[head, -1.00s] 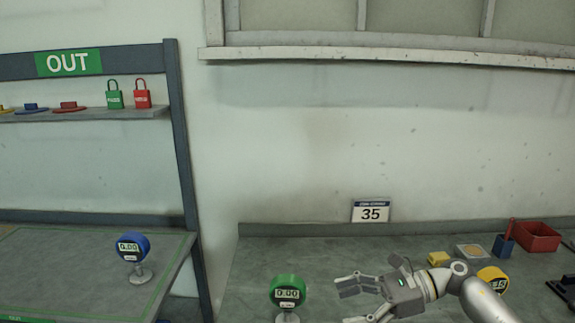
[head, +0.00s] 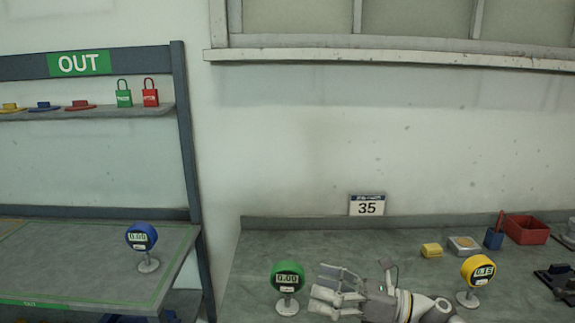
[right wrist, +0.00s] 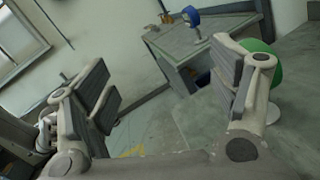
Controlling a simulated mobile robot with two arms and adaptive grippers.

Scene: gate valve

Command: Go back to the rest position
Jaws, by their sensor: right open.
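My right gripper (head: 335,292) is low in the head view, over the grey bench, just right of the green gauge (head: 288,277). Its fingers point left. In the right wrist view the two fingers (right wrist: 165,95) stand wide apart with nothing between them. The green gauge (right wrist: 262,70) shows there partly hidden behind the right-hand finger. A gap shows between gripper and gauge in the head view. My left gripper is not in view.
The yellow gauge (head: 478,270) stands on the bench right of my arm. Behind it are a yellow block (head: 431,250), a blue holder (head: 494,238) and a red bin (head: 527,229). The blue gauge (head: 141,236) stands on the left table (head: 75,250), below the OUT shelf (head: 90,112).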

